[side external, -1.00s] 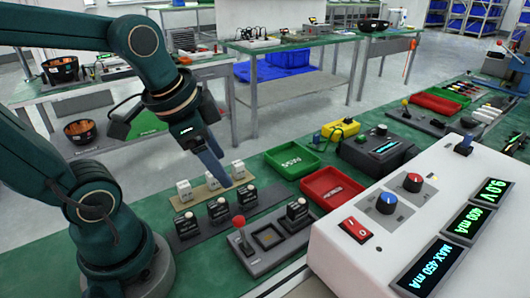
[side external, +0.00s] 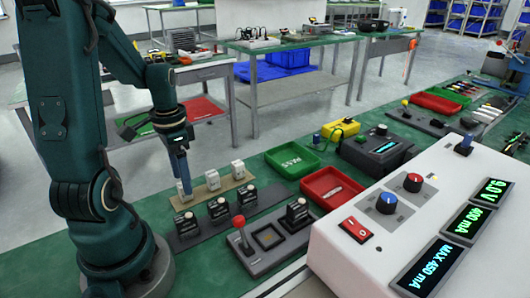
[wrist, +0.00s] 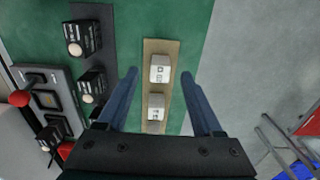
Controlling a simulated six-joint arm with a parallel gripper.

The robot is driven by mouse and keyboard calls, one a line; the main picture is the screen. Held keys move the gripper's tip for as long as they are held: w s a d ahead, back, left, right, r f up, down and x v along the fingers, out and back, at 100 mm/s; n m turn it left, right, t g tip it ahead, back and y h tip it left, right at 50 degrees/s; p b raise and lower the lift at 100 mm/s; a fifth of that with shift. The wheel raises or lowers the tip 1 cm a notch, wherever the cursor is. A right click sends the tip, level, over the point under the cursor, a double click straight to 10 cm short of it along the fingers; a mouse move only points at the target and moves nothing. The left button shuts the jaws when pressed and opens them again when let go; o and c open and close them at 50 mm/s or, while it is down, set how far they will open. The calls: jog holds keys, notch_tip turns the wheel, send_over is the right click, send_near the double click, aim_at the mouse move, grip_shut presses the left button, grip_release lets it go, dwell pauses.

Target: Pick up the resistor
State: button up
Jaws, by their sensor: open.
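Three small white blocks with dark printing, seemingly the resistors, stand in a row on a tan strip (side external: 228,184). In the side external view they are the left block (side external: 184,191), the middle block (side external: 213,180) and the right block (side external: 238,169). My gripper (side external: 184,188) points down at the left block. In the wrist view my gripper (wrist: 159,74) is open, its blue fingers on either side of the left block (wrist: 160,68) with gaps showing. The middle block (wrist: 156,107) is nearer the palm; the third is hidden there. I cannot tell the fingertip height exactly.
A dark strip with three black blocks (side external: 218,209) runs alongside. A fixture with a red-knobbed lever (side external: 239,222) stands in front. A green tray (side external: 291,160) and a red tray (side external: 330,187) lie to the right, near a white power supply box (side external: 420,215).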

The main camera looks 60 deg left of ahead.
jog(key=shift+f, duration=0.85)
grip_shut()
